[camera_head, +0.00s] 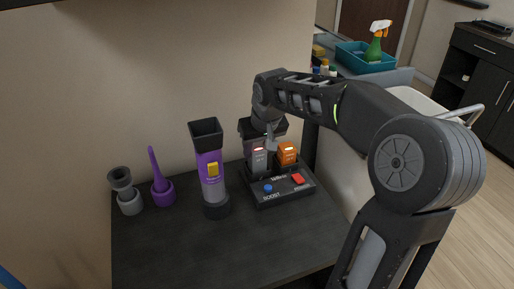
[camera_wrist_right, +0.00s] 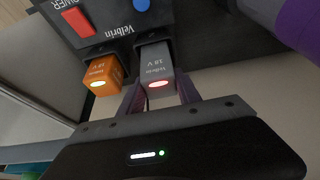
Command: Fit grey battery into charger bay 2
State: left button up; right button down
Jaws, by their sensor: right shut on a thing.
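The black charger (camera_head: 270,197) stands on the dark vanity top, with a blue button, a red power switch and two batteries at its back. The grey battery (camera_head: 258,163) stands upright at the left bay; the wrist view shows it (camera_wrist_right: 155,70) with its lower end at the charger and a reddish light lit. The orange battery (camera_head: 287,155) stands in the other bay, also with a lit light. My right gripper (camera_wrist_right: 160,95) is shut on the grey battery, its purple-sided fingers on either side. Whether the battery is fully seated cannot be told. My left gripper is not in view.
A purple and grey vacuum-like device (camera_head: 211,175) stands just left of the charger. A purple brush-like item (camera_head: 162,190) and a grey attachment (camera_head: 128,193) stand farther left. The wall is close behind. The front of the vanity top (camera_head: 190,250) is clear.

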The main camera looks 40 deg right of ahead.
jog(key=shift+f+b, duration=1.1)
jog(key=shift+f, duration=0.3)
dwell(1.3)
jog(key=c, duration=0.8)
grip_release()
jog(key=shift+o, duration=0.2)
jog(key=v, duration=0.7)
jog(key=shift+s+a+r, duration=0.1)
jog(key=shift+s+r, duration=0.05)
jog(key=shift+r, duration=0.25)
